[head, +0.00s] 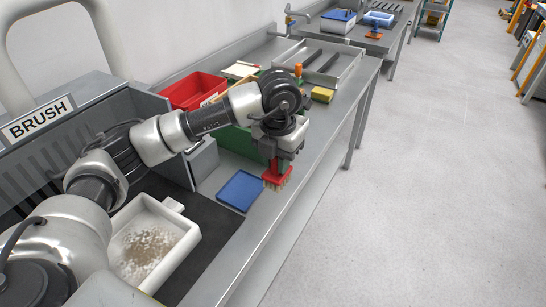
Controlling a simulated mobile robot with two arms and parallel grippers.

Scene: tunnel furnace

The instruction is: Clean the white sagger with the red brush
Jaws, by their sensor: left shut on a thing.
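My left gripper (280,160) is shut on the red brush (276,179) and holds it with its pale bristles downward, near the front edge of the metal bench. The white sagger (188,236) is a shallow tray at the lower left, on a dark surface. Brown-grey residue (146,250) lies on its floor. My left arm hides part of its left side. The brush is apart from the sagger, up and to the right of it in the picture. My right gripper is not in view.
A blue mat (241,190) lies on the bench beside the brush. Red (193,91) and green (240,141) bins stand behind my arm. A yellow sponge (322,95) and a metal tray (345,62) are farther along. Open floor lies right.

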